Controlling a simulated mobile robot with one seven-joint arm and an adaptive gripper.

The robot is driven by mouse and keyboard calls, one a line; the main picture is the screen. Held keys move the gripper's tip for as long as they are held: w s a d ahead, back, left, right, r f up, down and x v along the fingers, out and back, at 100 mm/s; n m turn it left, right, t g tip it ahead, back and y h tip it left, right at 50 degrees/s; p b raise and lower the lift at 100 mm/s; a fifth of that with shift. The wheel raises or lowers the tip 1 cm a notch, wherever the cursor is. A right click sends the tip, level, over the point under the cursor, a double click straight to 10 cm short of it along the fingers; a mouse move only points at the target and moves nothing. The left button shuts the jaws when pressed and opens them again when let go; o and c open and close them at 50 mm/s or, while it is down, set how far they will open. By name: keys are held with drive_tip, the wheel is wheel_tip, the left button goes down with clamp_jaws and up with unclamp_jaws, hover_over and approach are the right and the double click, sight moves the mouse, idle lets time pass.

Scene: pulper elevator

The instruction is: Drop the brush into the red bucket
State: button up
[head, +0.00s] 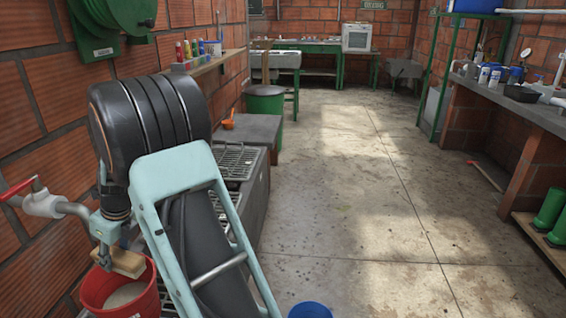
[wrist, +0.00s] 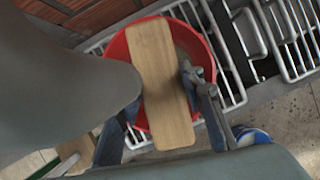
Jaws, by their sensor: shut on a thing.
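The brush (head: 128,262) shows as a flat, light wooden block at the lower left of the head view. My gripper (head: 108,248) is shut on it and points down. The red bucket (head: 143,296) stands directly below, with something pale inside. In the wrist view the wooden block (wrist: 160,85) lies between my fingers (wrist: 166,98), across the round opening of the red bucket (wrist: 119,48). The brush appears to be held over the opening, near the rim; the gap is hard to judge. Any bristles are hidden.
The bucket stands on a metal grate (wrist: 242,30) along the brick wall. A pipe with a red-handled valve (head: 42,204) juts out left of my gripper. A blue container (head: 310,310) is at the bottom edge. The floor to the right is mostly clear.

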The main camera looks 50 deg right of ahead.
drive_tip(key=shift+f, duration=0.25)
drive_tip(key=o, duration=1.2)
drive_tip(key=v, duration=1.2)
drive_tip(key=shift+r, duration=0.1)
